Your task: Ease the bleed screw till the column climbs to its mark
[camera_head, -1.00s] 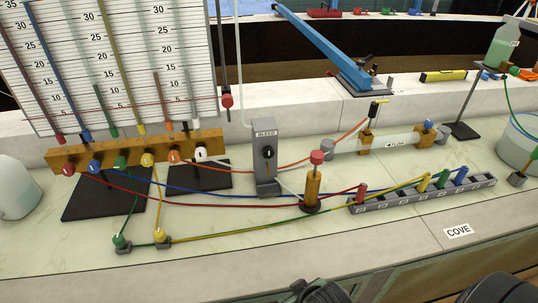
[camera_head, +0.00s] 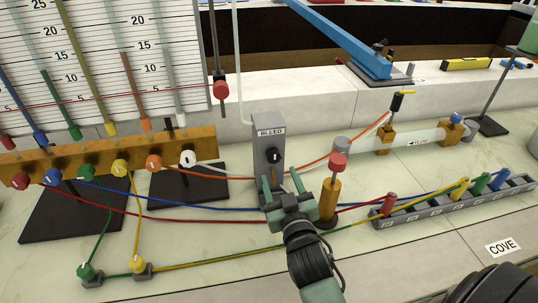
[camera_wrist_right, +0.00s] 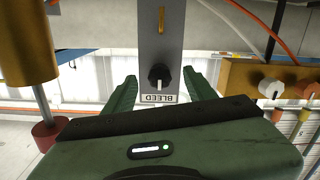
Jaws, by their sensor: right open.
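The grey bleed block (camera_head: 268,135) stands upright with its black bleed screw (camera_head: 274,156) facing me. The screw also shows in the right wrist view (camera_wrist_right: 159,77), upside down, with a pale pointer line. My right gripper (camera_head: 282,182) is open just in front of and below the screw. Its green fingers (camera_wrist_right: 160,88) are apart, one either side of the block, and I see no contact with the screw. The scale board (camera_head: 95,60) at left carries several coloured columns. A red marker (camera_head: 220,90) on a rod holds a thin red line across it. My left gripper is not in view.
A brass post with a red cap (camera_head: 338,162) stands close right of my right gripper. Coloured hoses cross the bench behind and left of it. A wooden manifold (camera_head: 105,157) stands left, a grey socket rail (camera_head: 450,205) right. The front bench is mostly clear.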

